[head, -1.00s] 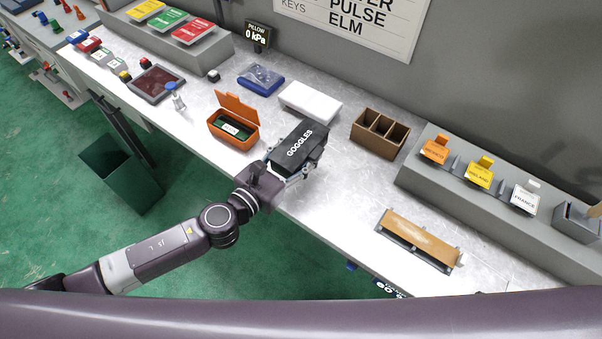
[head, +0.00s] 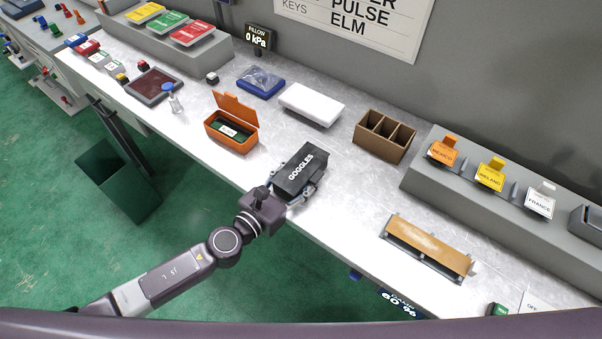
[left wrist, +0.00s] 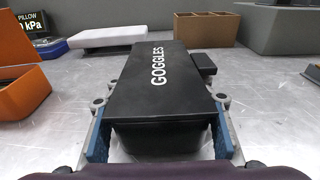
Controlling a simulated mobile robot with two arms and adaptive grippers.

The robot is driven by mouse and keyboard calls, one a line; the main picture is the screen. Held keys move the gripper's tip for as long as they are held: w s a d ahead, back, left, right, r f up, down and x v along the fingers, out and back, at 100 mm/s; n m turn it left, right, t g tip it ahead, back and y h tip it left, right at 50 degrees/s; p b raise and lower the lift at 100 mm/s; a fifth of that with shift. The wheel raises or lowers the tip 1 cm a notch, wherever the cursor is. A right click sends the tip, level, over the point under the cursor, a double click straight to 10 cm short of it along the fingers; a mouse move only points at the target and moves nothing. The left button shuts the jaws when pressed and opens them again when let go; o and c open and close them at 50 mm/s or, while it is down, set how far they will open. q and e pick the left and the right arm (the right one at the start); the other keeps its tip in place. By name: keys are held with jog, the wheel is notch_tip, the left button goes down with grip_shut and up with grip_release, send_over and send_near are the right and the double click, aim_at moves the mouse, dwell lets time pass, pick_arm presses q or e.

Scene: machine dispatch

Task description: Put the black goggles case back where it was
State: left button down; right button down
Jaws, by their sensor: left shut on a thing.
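The black goggles case (head: 301,168), lettered GOGGLES, is at the front part of the white workbench, right of the open orange case. My left gripper (head: 292,187) is shut on it from the front edge side. In the left wrist view the case (left wrist: 165,85) lies between the two blue-padded fingers (left wrist: 160,140), its lid closed. It looks level and at or very near the bench top; I cannot tell whether it touches. My right gripper is in neither view.
An open orange case (head: 232,124) stands left of the goggles case. Behind are a white box (head: 311,103), a blue tray (head: 260,81) and a brown divided box (head: 384,136). A wooden-topped rack (head: 429,246) lies at right. Bench between them is clear.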

aim_at(282, 192)
pick_arm(q)
jog(key=c, duration=0.9)
grip_release()
jog(key=shift+f, duration=0.1)
jog(key=shift+r+p, duration=0.3)
jog(key=b+v, duration=0.1)
jog(key=v, duration=0.4)
jog(key=b+v, duration=0.2)
jog(key=v, duration=0.4)
jog(key=shift+s+a+f, duration=0.15)
jog(key=shift+a+f, duration=0.05)
jog(key=shift+s+a+r, duration=0.15)
jog(key=shift+s, duration=0.05)
